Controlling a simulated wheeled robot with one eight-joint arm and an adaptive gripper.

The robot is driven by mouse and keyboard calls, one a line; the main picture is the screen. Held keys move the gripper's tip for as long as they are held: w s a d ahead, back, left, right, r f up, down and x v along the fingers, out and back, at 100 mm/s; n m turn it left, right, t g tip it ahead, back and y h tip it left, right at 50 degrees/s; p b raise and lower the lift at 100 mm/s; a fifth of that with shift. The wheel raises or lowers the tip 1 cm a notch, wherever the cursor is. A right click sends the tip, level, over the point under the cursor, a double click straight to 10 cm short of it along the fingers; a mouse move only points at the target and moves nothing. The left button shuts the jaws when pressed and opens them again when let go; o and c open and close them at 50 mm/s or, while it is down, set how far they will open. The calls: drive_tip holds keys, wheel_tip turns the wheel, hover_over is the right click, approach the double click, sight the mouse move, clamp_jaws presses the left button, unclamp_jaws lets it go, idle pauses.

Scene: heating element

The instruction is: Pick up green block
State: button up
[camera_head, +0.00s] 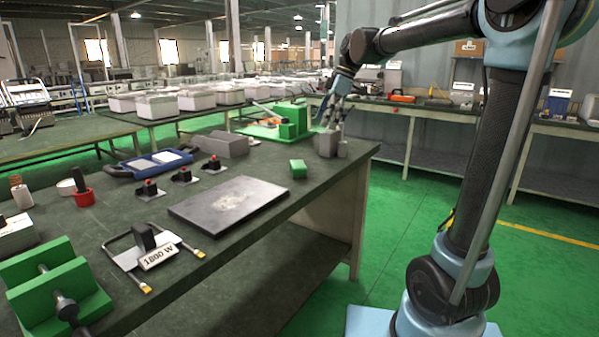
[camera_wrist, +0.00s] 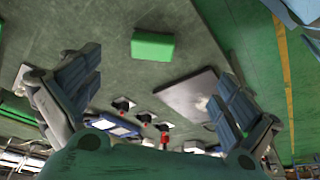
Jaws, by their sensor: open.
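A small green block (camera_head: 298,169) lies on the dark green workbench (camera_head: 330,190), near its right edge in the head view. In the wrist view the green block (camera_wrist: 153,45) shows at the top centre, ahead of and between the finger lines. My gripper (camera_head: 334,114) is above the bench, up and to the right of the block, apart from it. In the wrist view my gripper (camera_wrist: 160,100) has its two fingers spread wide with nothing between them.
A dark flat plate (camera_head: 229,206) lies left of the green block. A heating element labelled 1800 W (camera_head: 157,257) lies in front.

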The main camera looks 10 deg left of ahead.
drive_tip(key=a+n, duration=0.1)
drive_tip(key=a, duration=0.2)
approach(298, 164)
drive_tip(key=x, duration=0.2)
drive_tip(key=w+x, duration=0.1)
drive_tip(key=x, duration=0.1)
drive_tip(key=shift+a+f, duration=0.15)
drive_tip(key=shift+f, duration=0.2)
drive_tip(key=shift+s+x, duration=0.15)
drive_tip(key=shift+x, duration=1.25)
drive_tip(key=shift+s+x, duration=0.15)
drive_tip(key=shift+x, duration=1.3)
drive_tip(key=shift+r, duration=0.1)
drive_tip(key=c, duration=1.3)
